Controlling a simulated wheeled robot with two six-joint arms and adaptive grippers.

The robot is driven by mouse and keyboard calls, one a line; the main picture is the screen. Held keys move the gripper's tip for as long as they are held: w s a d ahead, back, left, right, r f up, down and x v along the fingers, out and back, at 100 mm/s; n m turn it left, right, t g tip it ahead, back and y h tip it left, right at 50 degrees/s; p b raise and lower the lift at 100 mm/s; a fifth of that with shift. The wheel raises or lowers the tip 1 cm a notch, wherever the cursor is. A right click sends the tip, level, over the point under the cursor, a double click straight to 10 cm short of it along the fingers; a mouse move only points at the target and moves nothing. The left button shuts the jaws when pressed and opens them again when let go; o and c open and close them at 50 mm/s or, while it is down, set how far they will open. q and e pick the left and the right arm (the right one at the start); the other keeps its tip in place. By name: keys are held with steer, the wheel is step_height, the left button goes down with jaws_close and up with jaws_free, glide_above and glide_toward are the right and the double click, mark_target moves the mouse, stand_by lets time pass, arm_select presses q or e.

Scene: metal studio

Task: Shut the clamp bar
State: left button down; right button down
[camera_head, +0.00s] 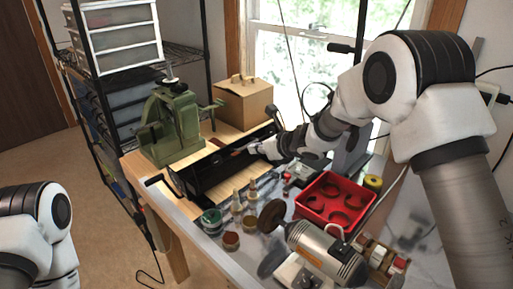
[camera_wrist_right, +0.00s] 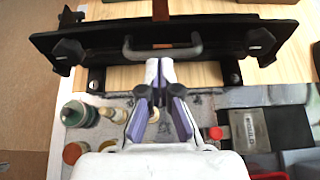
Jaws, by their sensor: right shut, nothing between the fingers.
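The clamp bar (camera_head: 205,172) is a long black bar lying across the wooden bench behind the small bottles. In the right wrist view the black bar (camera_wrist_right: 90,43) spans the top, with a grey U-shaped handle (camera_wrist_right: 190,51) at its middle and a dark knob near each end. My right gripper (camera_head: 254,148) reaches in from the right to the bar. In the wrist view its fingers (camera_wrist_right: 159,62) are together and empty, with the tips at the handle's near edge; I cannot tell whether they touch it. My left gripper is out of view.
A green machine (camera_head: 170,124) and a cardboard box (camera_head: 243,103) stand behind the bar. Small bottles and jars (camera_head: 211,221), a red tray (camera_head: 330,213) and a bench grinder (camera_head: 318,250) crowd the front. A black shelf rack (camera_head: 88,130) stands at left.

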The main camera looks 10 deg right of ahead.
mark_target(239, 140)
steer(key=w+a+r+g+h+p, duration=0.1)
steer(key=w+r+p, duration=0.1)
steer(key=p, duration=0.3)
steer(key=shift+a+p, duration=0.15)
steer(key=shift+p, duration=0.25)
steer(key=w+a, duration=0.1)
steer(key=w+a+p, duration=0.1)
steer(key=w, duration=0.2)
steer(key=shift+a+r, duration=0.3)
steer(key=shift+a, duration=0.1)
steer(key=shift+w+a+f+p, duration=0.2)
steer(key=shift+w+a+p, duration=0.25)
steer(key=shift+w, duration=0.4)
steer(key=shift+w+a+f, duration=0.35)
steer(key=shift+w+a, duration=0.15)
steer(key=shift+w, duration=0.2)
